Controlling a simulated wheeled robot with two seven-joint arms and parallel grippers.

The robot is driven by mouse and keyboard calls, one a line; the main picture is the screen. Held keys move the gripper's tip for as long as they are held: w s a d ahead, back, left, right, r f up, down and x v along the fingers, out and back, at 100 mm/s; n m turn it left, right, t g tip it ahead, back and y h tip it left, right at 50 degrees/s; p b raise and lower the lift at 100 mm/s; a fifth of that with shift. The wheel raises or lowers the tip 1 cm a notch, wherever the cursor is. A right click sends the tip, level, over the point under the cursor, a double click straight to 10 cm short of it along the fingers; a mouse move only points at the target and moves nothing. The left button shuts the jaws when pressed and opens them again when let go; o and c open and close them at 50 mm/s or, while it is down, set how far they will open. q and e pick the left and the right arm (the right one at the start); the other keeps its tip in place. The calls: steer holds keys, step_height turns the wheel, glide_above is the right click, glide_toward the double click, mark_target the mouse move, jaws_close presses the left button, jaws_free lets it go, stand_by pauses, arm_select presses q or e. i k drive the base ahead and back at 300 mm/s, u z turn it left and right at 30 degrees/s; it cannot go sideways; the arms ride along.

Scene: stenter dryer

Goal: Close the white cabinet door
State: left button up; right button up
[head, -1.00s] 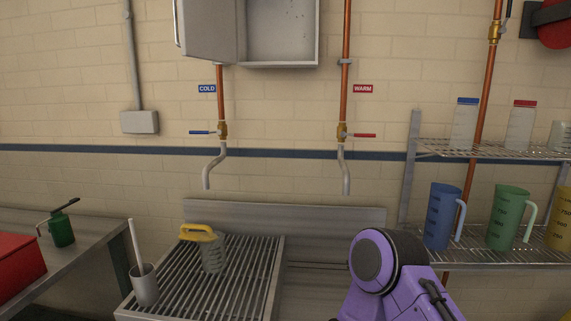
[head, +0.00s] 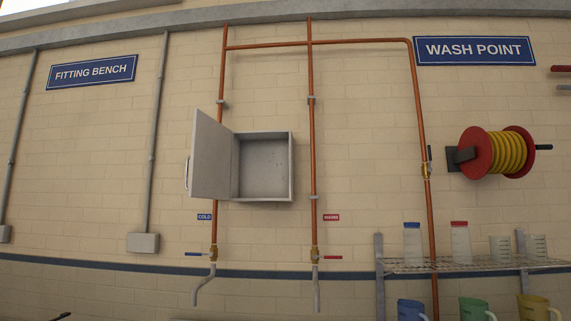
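The white cabinet (head: 292,168) hangs on the brick wall, left of centre in the head view. Its door (head: 211,157) is hinged on the left side of the box and stands wide open, swung out to the left. A handle (head: 188,173) shows at the door's free left edge. The inside of the cabinet looks empty. Neither of my grippers is in view.
Copper pipes (head: 312,120) run up the wall on both sides of the cabinet box. Blue (head: 197,254) and red (head: 330,257) valve levers sit below it. A wire shelf (head: 470,266) with jars and jugs is at lower right, under a hose reel (head: 490,152).

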mark_target(209, 175)
steer(key=u, duration=0.8)
steer(key=i, duration=1.55)
steer(key=z, duration=0.85)
steer(key=k, duration=0.5)
steer(key=z, duration=1.95)
steer(key=k, duration=1.25)
steer(key=u, duration=1.45)
